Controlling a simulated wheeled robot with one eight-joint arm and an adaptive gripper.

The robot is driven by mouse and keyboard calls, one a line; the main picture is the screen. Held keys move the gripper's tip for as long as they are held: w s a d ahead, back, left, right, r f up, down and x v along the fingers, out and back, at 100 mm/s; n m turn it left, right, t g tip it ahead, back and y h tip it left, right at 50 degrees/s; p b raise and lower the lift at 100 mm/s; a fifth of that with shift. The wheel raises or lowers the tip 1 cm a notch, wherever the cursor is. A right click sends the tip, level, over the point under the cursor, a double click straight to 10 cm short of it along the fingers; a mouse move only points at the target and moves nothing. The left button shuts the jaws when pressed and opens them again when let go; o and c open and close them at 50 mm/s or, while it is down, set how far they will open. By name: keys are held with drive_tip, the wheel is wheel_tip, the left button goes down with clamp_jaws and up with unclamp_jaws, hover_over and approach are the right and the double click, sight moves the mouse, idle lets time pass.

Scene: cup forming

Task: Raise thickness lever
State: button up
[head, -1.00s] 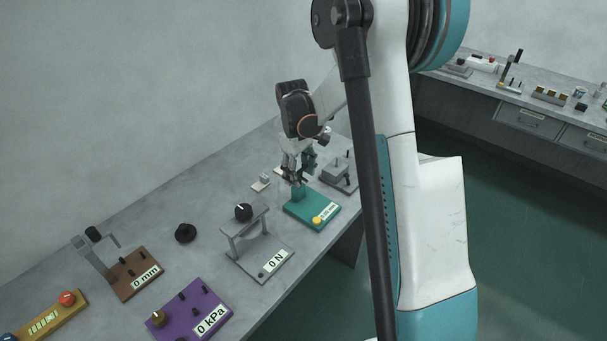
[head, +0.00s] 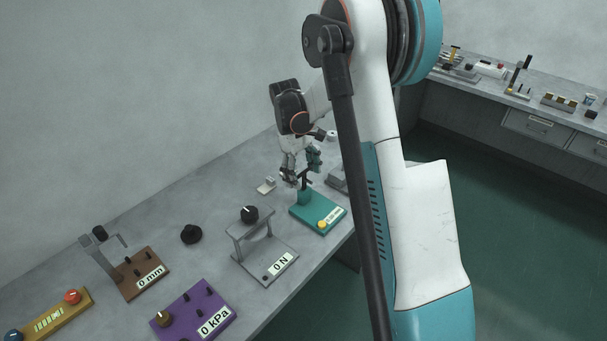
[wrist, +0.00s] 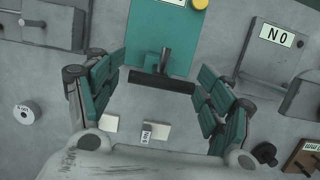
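The thickness gauge has a green base (head: 320,215) with a yellow button (head: 322,224) and a white display too small to read. Its lever is a dark crossbar (wrist: 162,82) on a short stem, in front of the green base in the wrist view. My gripper (wrist: 162,100) is open, with green-padded fingers apart on the left and right of the crossbar. Neither finger visibly touches it. In the head view my gripper (head: 297,180) is above and slightly left of the gauge, close to the lever. The lever's exact tilt is hard to tell.
The grey force stand (head: 265,262) reading 0 N is left of the gauge. A purple box (head: 195,315) and a brown unit (head: 140,275) stand farther left. Small pale blocks (wrist: 156,131) and a white roll (wrist: 23,115) lie near the gripper. A grey device (wrist: 45,25) flanks the gauge.

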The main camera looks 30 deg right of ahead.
idle(0.3)
drive_tip(key=v, duration=1.2)
drive_tip(key=s+a+r+m+t, duration=0.1)
drive_tip(key=s+a+r+t, duration=0.3)
drive_tip(key=s, duration=0.3)
drive_tip(key=s+a+r+m+t, duration=0.1)
drive_tip(key=s+a+r, duration=0.35)
drive_tip(key=s, duration=0.25)
drive_tip(key=s+a+f+m+t, duration=0.1)
drive_tip(key=s+a+t, duration=0.1)
drive_tip(key=s, duration=0.4)
drive_tip(key=s+a+f+m+t+y, duration=0.1)
drive_tip(key=s+a+t, duration=0.1)
drive_tip(key=s, duration=0.5)
drive_tip(key=shift+s+a+f+t, duration=0.2)
drive_tip(key=shift+a+f+t, duration=0.2)
drive_tip(key=shift+a, duration=0.25)
